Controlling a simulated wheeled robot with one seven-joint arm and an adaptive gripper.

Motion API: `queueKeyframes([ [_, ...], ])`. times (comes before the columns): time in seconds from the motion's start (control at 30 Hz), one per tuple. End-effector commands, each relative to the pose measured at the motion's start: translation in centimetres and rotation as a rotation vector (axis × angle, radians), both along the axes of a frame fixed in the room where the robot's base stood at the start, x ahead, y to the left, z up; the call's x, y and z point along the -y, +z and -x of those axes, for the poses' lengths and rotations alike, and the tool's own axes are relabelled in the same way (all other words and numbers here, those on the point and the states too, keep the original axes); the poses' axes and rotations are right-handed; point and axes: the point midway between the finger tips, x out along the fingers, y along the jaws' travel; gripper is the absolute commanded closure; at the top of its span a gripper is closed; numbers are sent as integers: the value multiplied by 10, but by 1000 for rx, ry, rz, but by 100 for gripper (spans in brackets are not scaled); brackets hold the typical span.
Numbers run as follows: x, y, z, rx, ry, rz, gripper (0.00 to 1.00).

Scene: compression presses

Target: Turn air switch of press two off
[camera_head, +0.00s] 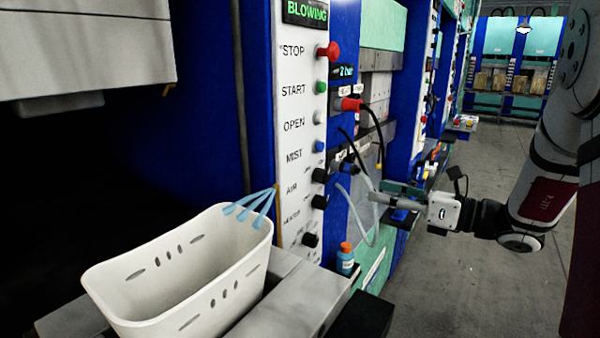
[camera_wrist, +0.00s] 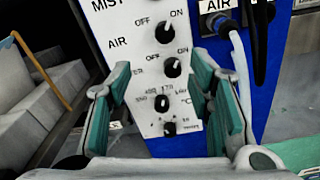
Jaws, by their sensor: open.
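In the wrist view a white control panel (camera_wrist: 140,75) on a blue frame faces me. Its AIR switch (camera_wrist: 165,33) is a black knob with OFF at upper left and ON at upper right; which way its pointer stands is too small to tell. My gripper (camera_wrist: 162,72) is open and empty, its teal fingers apart and below the AIR switch in the picture. In the head view my gripper (camera_head: 376,194) reaches left towards the press fronts. The nearest panel (camera_head: 290,110) there also has a black AIR knob (camera_head: 320,175). I cannot tell which panel is press two's.
Another black OFF/ON knob (camera_wrist: 172,67) and a temperature dial (camera_wrist: 162,103) sit below the AIR switch. Hoses (camera_wrist: 235,55) hang right of the panel. A white basket (camera_head: 190,275) and a small blue bottle (camera_head: 345,260) stand near me. The floor (camera_head: 440,280) at right is clear.

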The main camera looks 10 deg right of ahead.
Motion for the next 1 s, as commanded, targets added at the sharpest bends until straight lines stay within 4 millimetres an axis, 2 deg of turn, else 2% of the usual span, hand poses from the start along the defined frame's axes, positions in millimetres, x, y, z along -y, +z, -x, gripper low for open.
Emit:
queueKeyframes([
  [0.07,6,0,-3,-2,-19,-22,53],
  [0.17,3,0,-8,-2,-22,-27,53],
  [0.33,-17,0,-25,-3,-19,-25,53],
  [0.7,-68,0,-76,-2,-18,-24,53],
  [1.0,-89,0,-99,-2,-22,-23,53],
])
